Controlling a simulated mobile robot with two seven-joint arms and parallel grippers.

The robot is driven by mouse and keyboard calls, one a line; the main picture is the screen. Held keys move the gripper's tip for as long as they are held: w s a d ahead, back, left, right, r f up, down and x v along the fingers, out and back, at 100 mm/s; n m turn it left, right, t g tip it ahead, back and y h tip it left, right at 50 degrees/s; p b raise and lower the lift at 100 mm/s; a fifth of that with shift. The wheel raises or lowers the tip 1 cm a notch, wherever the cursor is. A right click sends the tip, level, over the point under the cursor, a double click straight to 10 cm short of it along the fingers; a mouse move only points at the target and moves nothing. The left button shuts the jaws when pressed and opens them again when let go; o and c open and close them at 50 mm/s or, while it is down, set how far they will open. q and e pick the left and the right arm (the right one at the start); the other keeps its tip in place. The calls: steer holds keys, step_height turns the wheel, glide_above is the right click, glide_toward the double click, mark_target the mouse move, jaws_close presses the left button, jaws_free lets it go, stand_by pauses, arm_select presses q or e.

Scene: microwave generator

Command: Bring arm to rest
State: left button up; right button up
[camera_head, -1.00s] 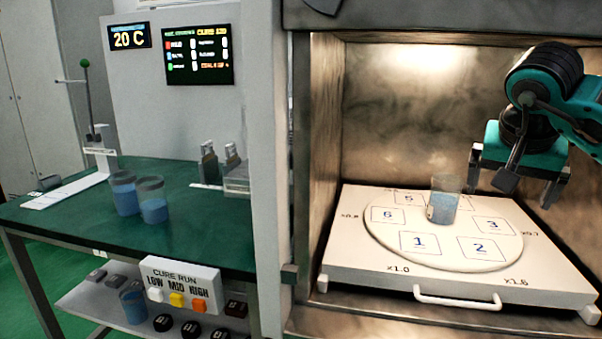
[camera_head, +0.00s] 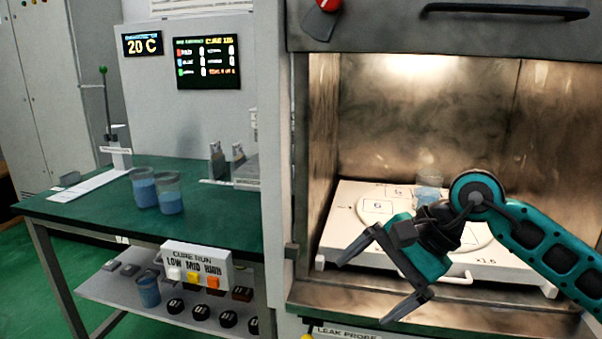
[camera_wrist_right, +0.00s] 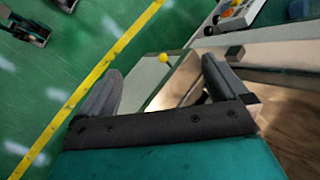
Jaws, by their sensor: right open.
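My right gripper (camera_head: 368,282) is open and empty in the head view. It hangs in front of the open oven chamber, its arm coming in from the right, and hides part of the turntable. In the right wrist view its two spread fingers (camera_wrist_right: 160,92) have nothing between them but the oven front and floor beyond. A cup of blue liquid (camera_head: 428,187) stands on the white turntable tray (camera_head: 345,222) inside the chamber, partly behind my arm. My left gripper does not show in the head view.
A green table (camera_head: 90,205) at the left holds two blue cups (camera_head: 157,190). Below its edge are the cure run buttons (camera_head: 194,276) and a shelf with another cup (camera_head: 148,290). The chamber door (camera_head: 440,25) is raised. Green floor with a yellow line (camera_wrist_right: 100,70) is open.

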steer(key=s+a+r+m+t+y+p, duration=0.1)
steer(key=s+a+r+m+y+p, duration=0.3)
steer(key=a+m+y, duration=0.8)
steer(key=s+d+f+n+t+h+p, duration=0.1)
steer(key=d+f+n+t+h, duration=0.65)
steer(key=n, duration=0.85)
steer(key=d+f+n+t+h+p, duration=0.1)
steer(key=d+f+n+t+h, duration=0.6)
steer(key=n, duration=1)
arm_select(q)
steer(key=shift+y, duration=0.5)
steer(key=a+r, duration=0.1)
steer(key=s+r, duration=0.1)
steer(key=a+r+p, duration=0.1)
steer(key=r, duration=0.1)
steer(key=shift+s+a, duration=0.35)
arm_select(e)
steer(key=s+d+f+m+g+h, duration=0.1)
steer(key=s+d+f+m+g, duration=0.1)
steer(key=s+f+m+g, duration=0.1)
steer(key=s+d+f+m+g+h, duration=0.1)
steer(key=s+d+f+m+g, duration=0.1)
steer(key=s+f+m, duration=0.4)
step_height(320, 180, down, 4)
steer(key=shift+s+d+r+m+g+h, duration=0.15)
steer(key=shift+s+d+m+g+h, duration=0.2)
steer(key=shift+s+g, duration=0.55)
